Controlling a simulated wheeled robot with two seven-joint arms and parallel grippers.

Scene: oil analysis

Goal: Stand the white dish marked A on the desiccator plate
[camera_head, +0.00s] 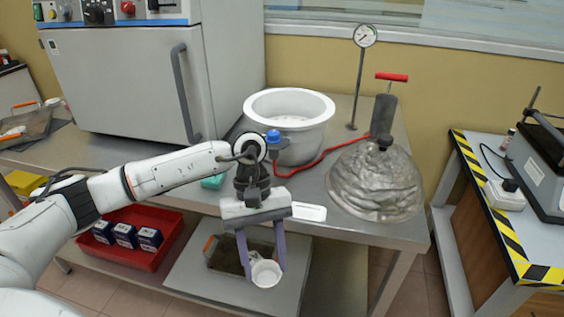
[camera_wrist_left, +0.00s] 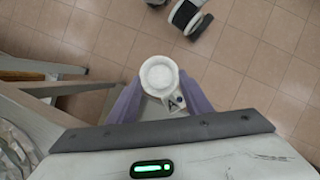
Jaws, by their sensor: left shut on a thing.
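The white dish marked A (camera_head: 266,273) is held between the two purple fingers of my left gripper (camera_head: 264,268), in front of the bench's front edge and above the lower shelf. In the left wrist view the dish (camera_wrist_left: 158,76) sits between the fingertips (camera_wrist_left: 160,92) with its open top and the letter A showing. The desiccator is the large white pot (camera_head: 290,117) standing open on the bench, behind my left gripper. A pale surface shows inside it; the plate itself is not clear from here. My right gripper is in neither view.
A domed, grey, wrinkled lid (camera_head: 376,182) with a dark knob lies right of the pot. A red hose (camera_head: 318,160), a pump with a red handle (camera_head: 385,100) and a gauge on a stand (camera_head: 364,38) are near it. A grey oven (camera_head: 130,85) stands at the left. A red bin (camera_head: 140,250) is below.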

